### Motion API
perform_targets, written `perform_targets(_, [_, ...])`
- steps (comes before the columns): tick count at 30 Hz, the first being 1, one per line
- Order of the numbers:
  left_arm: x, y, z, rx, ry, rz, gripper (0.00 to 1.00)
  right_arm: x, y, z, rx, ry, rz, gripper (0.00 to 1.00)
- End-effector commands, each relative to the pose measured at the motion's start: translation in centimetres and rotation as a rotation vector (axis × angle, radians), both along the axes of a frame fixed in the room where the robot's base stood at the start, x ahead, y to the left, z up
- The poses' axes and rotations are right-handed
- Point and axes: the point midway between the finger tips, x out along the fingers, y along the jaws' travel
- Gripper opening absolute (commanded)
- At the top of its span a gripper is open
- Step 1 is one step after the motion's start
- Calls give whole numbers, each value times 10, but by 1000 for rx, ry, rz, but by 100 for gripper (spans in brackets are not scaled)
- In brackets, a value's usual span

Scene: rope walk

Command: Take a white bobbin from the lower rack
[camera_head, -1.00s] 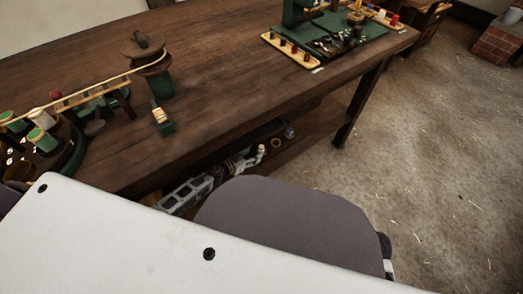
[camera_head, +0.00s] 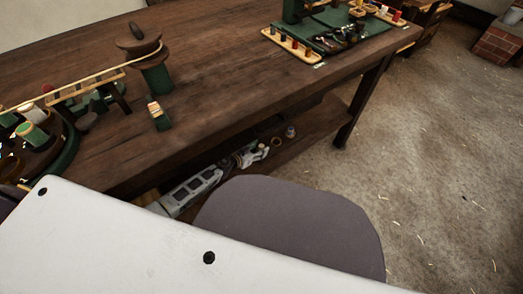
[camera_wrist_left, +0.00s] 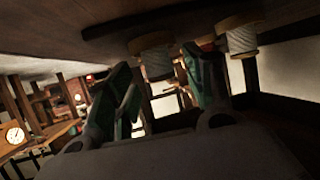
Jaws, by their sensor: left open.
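My left gripper (camera_head: 262,150) reaches under the long wooden table, over the lower shelf. In the left wrist view its two dark green fingers (camera_wrist_left: 163,85) stand apart, open. A white bobbin (camera_wrist_left: 155,62) with tan ends shows between and just beyond the fingers; I cannot tell whether they touch it. A second white bobbin (camera_wrist_left: 240,38) with tan ends stands to the right, outside the right finger. In the head view a small pale bobbin-like thing (camera_head: 290,131) sits on the lower shelf, right of the gripper. My right gripper is not in view.
The table top (camera_head: 215,90) lies above my left gripper, and a table leg (camera_head: 358,105) stands to its right. A green post with a round wooden top (camera_head: 139,45), a spool carousel (camera_head: 62,150) and a green tool mat (camera_head: 335,40) are on top. Floor at right is open.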

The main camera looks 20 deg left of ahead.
Motion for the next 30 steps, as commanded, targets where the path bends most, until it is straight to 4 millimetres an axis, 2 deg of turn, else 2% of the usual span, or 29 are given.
perform_targets(15, [1,0,0,1,0,0,53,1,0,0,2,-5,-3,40])
perform_targets(25, [1,0,0,1,0,0,11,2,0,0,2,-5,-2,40])
perform_targets(30, [1,0,0,1,0,0,10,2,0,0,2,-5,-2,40])
